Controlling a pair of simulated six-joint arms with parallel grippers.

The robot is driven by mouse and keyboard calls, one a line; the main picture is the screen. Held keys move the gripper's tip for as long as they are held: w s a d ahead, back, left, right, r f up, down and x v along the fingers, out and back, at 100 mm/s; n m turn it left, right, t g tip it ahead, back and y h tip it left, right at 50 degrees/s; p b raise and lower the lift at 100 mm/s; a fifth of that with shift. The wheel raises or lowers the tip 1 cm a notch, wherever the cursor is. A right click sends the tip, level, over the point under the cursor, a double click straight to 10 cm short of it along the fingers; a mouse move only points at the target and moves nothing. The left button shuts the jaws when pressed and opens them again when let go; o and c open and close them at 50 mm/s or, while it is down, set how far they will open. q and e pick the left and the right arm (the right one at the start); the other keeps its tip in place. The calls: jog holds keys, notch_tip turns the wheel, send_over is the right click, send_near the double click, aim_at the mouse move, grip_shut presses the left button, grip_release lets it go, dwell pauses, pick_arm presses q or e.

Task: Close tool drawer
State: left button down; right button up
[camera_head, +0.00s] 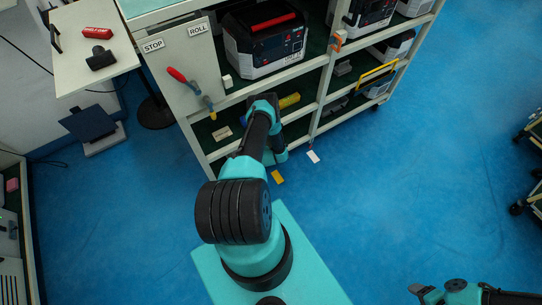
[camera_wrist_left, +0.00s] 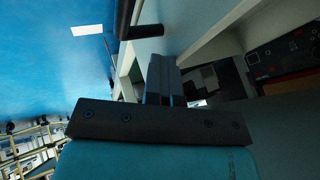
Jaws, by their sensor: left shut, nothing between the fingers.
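My left gripper (camera_wrist_left: 165,68) is shut and empty in the wrist view, its fingers pressed together beside a pale panel (camera_wrist_left: 190,28). A black bar handle (camera_wrist_left: 140,32) stands out from that panel, just ahead of the fingertips and apart from them as far as I can see. This may be the tool drawer, but I cannot tell for certain, nor how far it is pulled out. In the head view my left arm reaches up to the rack and hides its own fingers. Part of my right arm, seemingly with its gripper (camera_head: 425,292), shows at the lower right; its jaws are unclear.
The rack (camera_head: 322,92) holds several black-and-white machines. A panel with STOP and ROLL labels bears a red-handled screwdriver (camera_head: 178,76) and pliers (camera_head: 209,107). A side table (camera_head: 85,73) stands at upper left.

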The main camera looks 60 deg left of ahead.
pick_arm(q)
jog(key=shift+a+r, duration=0.15)
jog(key=shift+a, duration=0.25)
jog(key=s+d+r, duration=0.4)
jog(key=d+r, duration=0.3)
jog(key=d, duration=0.2)
jog(key=shift+d+r, duration=0.2)
jog(key=shift+r, duration=0.15)
jog(key=shift+w, duration=0.1)
jog(key=w+d+r+h, duration=0.3)
jog(key=w+d+r, duration=0.2)
jog(key=d+r, duration=0.25)
jog(key=w+d+r+h, duration=0.3)
jog(key=w+d+r, duration=0.1)
jog(key=d+r, duration=0.35)
jog(key=s+d+r+g+h, duration=0.1)
jog(key=s+d+r+g, duration=0.1)
jog(key=d+r, duration=0.6)
jog(key=s+d+r+g+h, duration=0.2)
jog(key=s+d+r, duration=0.2)
jog(key=d+r, duration=0.4)
jog(key=shift+d+r+n, duration=0.3)
jog(key=shift+d+n, duration=0.1)
